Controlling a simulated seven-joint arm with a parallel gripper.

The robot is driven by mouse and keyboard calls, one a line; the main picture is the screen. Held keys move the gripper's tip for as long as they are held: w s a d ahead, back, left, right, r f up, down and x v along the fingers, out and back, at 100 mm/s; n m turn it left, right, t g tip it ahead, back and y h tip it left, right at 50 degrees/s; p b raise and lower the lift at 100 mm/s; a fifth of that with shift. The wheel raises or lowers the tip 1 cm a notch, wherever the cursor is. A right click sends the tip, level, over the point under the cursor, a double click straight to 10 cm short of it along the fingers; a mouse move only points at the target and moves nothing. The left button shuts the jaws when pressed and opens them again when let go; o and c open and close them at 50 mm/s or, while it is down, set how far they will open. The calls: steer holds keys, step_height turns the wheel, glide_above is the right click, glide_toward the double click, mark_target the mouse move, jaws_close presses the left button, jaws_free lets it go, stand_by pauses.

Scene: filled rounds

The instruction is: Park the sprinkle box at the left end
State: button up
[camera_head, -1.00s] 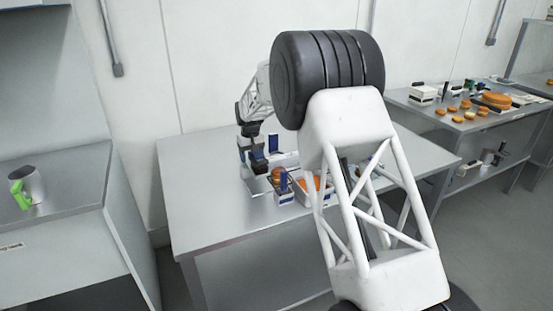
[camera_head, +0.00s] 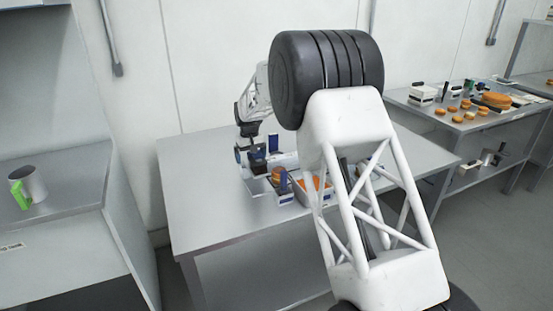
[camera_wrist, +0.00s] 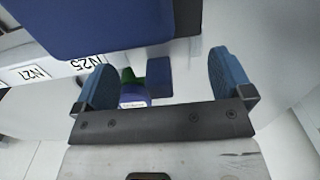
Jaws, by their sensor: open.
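I cannot tell for sure which thing is the sprinkle box. My gripper (camera_head: 252,160) is over the steel table, left of the blue-and-white containers. In the wrist view my gripper (camera_wrist: 164,82) is open, with two blue finger pads apart and nothing held. Beyond and between the pads shows a small purple thing with a green part and a white label (camera_wrist: 133,97). A blue block (camera_wrist: 159,76) is beside it. A large dark blue thing (camera_wrist: 110,22) fills the top. One blue upright piece (camera_head: 273,143) is behind the gripper, another (camera_head: 283,181) in front.
Orange rounds (camera_head: 277,173) sit among the containers on the steel table (camera_head: 205,205). Its left end is clear. A mug with a green handle (camera_head: 30,186) stands on the left counter. A right table holds more orange rounds (camera_head: 466,103). White labels show in the wrist view (camera_wrist: 36,72).

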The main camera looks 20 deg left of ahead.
stand_by(0.4)
steer(key=shift+r, duration=3.5)
